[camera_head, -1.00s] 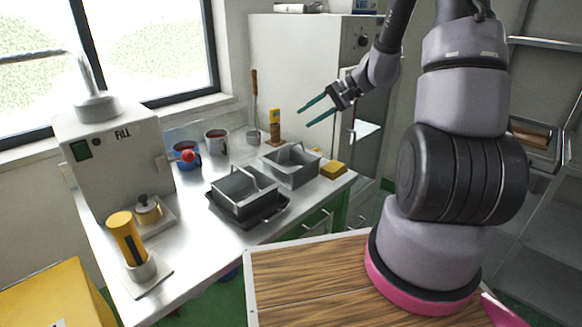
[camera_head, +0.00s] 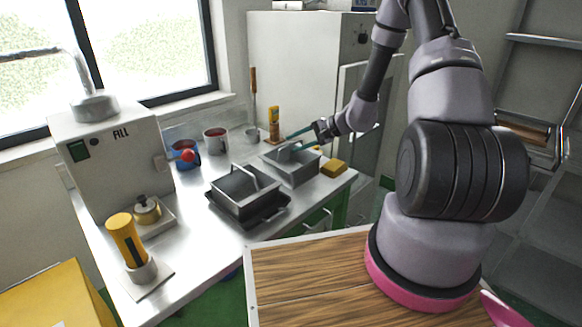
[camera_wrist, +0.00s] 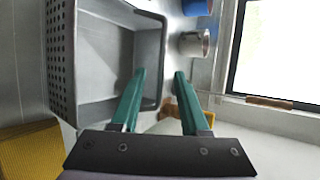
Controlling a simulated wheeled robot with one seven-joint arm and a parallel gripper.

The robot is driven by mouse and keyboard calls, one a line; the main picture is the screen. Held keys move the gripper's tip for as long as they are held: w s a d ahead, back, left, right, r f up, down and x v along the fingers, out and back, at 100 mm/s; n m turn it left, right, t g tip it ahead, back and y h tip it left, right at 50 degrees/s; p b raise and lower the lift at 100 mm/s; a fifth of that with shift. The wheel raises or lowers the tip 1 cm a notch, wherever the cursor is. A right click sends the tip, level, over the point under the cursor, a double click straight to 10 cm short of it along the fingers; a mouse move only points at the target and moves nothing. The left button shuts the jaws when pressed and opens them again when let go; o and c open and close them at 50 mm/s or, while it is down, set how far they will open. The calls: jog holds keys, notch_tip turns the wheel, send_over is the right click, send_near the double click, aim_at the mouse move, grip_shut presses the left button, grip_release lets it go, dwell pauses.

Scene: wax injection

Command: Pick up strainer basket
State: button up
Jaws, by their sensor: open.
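The strainer basket (camera_head: 292,170) is a grey rectangular basket with a handle, standing on the steel counter near its right end. In the wrist view its perforated wall (camera_wrist: 61,60) shows at the left, with the hollow inside to the right of it. My gripper (camera_head: 291,142) is just above the basket in the head view. In the wrist view its two green fingers (camera_wrist: 160,74) are apart, with nothing clearly held. The basket's right rim reaches close to the gap between the fingertips. Whether a finger touches it I cannot tell.
A second grey basket (camera_head: 235,188) sits in a black tray (camera_head: 254,219) to the left. A yellow sponge (camera_head: 334,168) lies to the right. Mugs (camera_head: 215,141) and a yellow bottle (camera_head: 273,122) stand behind. The white cabinet (camera_head: 300,70) rises at the back.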

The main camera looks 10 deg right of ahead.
jog(key=shift+x, duration=1.9)
grip_shut()
